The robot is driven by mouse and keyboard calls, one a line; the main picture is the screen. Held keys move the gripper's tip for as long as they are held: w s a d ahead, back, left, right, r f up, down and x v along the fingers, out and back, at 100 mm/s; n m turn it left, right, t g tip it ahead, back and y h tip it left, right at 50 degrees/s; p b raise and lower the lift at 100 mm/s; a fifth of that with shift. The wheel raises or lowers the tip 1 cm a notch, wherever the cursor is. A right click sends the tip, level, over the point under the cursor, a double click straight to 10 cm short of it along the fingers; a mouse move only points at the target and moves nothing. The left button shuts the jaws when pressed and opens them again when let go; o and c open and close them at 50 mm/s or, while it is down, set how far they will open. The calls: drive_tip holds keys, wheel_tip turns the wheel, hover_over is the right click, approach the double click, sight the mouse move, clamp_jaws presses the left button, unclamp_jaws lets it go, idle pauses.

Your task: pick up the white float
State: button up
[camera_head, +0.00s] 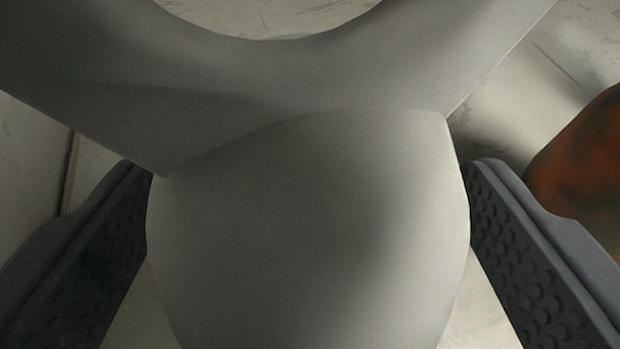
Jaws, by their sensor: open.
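A large pale grey-white body (310,230), which looks like the white float, fills the middle of the view. Its rounded near part lies between the two fingers of my gripper (312,175). Behind it a smooth part of the same colour spreads to both sides, with a curved edge at the top; I cannot tell whether it belongs to the same thing. My gripper is open, with one dark ridged finger on each side of the rounded part. The fingertips appear very close to its sides; I cannot tell whether they touch. The float's underside is hidden.
A rusty orange-brown rounded object (585,160) stands at the right edge, just beyond the right finger. A pale scuffed surface (520,90) shows behind and around the float. A dark narrow line or edge (70,175) runs on it at the left.

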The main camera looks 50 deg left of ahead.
drive_tip(key=shift+w+a, duration=0.1)
drive_tip(key=shift+c, duration=0.3)
drive_tip(key=c, duration=1.1)
drive_tip(key=shift+c, duration=0.2)
wheel_tip(320, 180, up, 10)
drive_tip(key=p, duration=0.4)
drive_tip(key=shift+c, duration=1)
